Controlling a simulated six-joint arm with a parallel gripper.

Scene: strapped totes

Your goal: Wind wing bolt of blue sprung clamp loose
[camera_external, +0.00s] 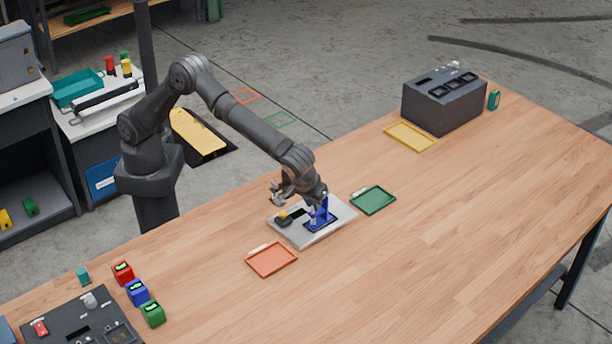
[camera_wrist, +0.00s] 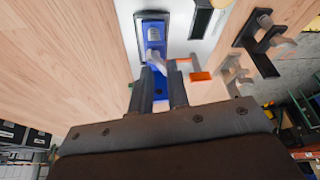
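The blue sprung clamp (camera_external: 320,221) stands upright on a light grey plate (camera_external: 290,236) on the wooden table. In the wrist view the blue clamp (camera_wrist: 153,33) lies just beyond my fingertips, with blue also showing between the fingers. A pale grey piece (camera_wrist: 152,58), perhaps the wing bolt, sits at the fingertips. My gripper (camera_external: 318,203) points down over the clamp. In the wrist view the two dark fingers of my gripper (camera_wrist: 161,70) stand apart on either side of the blue part. Whether they press on the pale piece cannot be told.
A dark clamp-like part (camera_external: 284,220) with yellow sits left on the plate. Orange (camera_external: 271,260), green (camera_external: 373,200) and yellow (camera_external: 410,136) trays lie around. A grey box (camera_external: 444,103) stands at the back right. The right side of the table is mostly clear.

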